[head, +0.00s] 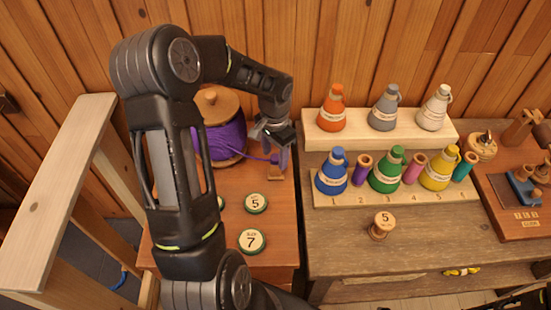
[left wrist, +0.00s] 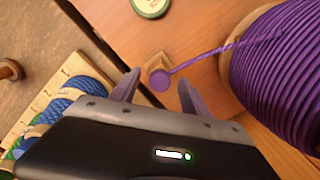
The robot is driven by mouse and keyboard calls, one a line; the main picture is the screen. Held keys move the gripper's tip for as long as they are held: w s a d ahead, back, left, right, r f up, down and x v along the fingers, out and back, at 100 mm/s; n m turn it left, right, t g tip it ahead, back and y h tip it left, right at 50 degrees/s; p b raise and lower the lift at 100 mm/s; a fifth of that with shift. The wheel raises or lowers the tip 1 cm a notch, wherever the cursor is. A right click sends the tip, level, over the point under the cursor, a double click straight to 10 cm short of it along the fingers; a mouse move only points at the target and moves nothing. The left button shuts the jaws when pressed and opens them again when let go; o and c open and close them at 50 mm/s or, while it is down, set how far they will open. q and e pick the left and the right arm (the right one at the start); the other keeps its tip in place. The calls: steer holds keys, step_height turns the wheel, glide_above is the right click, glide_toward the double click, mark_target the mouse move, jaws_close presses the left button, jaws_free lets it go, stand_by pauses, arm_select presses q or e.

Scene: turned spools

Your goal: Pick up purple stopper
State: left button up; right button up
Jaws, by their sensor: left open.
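The purple stopper (left wrist: 159,82) is a small round piece on a small wooden block (left wrist: 157,64), with a purple cord running from it to the large purple spool (left wrist: 280,70). In the head view the stopper (head: 274,159) is partly hidden by my left gripper (head: 277,155), beside the spool (head: 222,138). In the left wrist view my left gripper (left wrist: 158,86) is open, with its fingertips on either side of the stopper and gaps showing between them. I cannot tell the fingertips' exact height over it. My right gripper is not in view.
Round green-rimmed tokens (head: 255,203) lie in front of the spool. To the right, a stepped wooden rack (head: 385,191) holds several coloured bottles and small spools. A small wooden spool (head: 381,225) stands before it. A wooden rail (head: 58,190) is at the left.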

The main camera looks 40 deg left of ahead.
arm_select(q)
steer(key=shift+c, duration=0.4)
jaws_close()
